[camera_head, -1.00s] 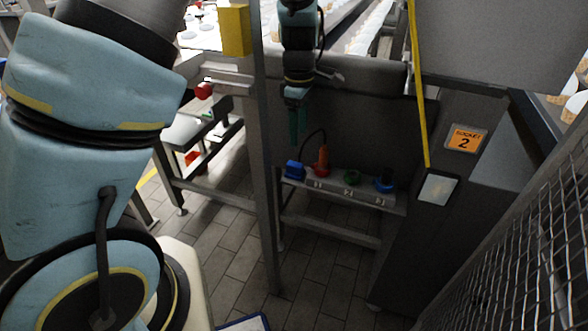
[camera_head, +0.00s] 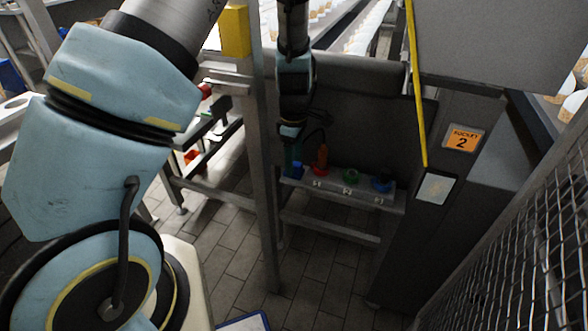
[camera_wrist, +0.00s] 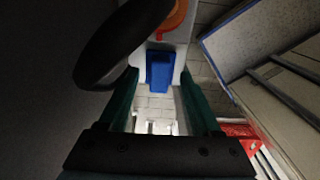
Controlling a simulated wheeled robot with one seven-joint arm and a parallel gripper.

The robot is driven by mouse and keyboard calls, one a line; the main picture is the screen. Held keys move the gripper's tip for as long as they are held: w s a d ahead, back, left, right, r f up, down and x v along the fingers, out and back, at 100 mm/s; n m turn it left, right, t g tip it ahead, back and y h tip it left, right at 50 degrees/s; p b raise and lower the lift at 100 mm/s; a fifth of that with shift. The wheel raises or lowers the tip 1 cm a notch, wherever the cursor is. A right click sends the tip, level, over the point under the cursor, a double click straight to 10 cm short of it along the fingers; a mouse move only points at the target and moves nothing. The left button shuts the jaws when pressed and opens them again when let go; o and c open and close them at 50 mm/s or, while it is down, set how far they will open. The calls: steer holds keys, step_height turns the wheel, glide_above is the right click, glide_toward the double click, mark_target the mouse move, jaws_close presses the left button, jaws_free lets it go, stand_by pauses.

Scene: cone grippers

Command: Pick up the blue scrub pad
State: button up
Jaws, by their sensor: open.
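The blue scrub pad (camera_head: 298,171) is a small blue block at the left end of a narrow grey shelf, partly hidden by my gripper (camera_head: 290,163). In the wrist view the blue pad (camera_wrist: 160,69) lies near the shelf's edge, in line with the gap between my teal fingers. My gripper (camera_wrist: 158,80) is open, with a finger on each side of the gap. The pad looks beyond the fingertips; whether they touch it I cannot tell.
An orange-red item (camera_head: 321,160) stands right beside the pad, with a green item (camera_head: 350,176) and a blue round item (camera_head: 382,184) farther right on the shelf (camera_head: 335,189). A metal post (camera_head: 264,210) stands left of the shelf. A dark panel rises behind it.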

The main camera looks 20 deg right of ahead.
jaws_close()
stand_by(0.3)
stand_by(0.4)
step_height(320, 180, up, 28)
stand_by(0.6)
steer(key=c, duration=0.6)
jaws_free()
jaws_close()
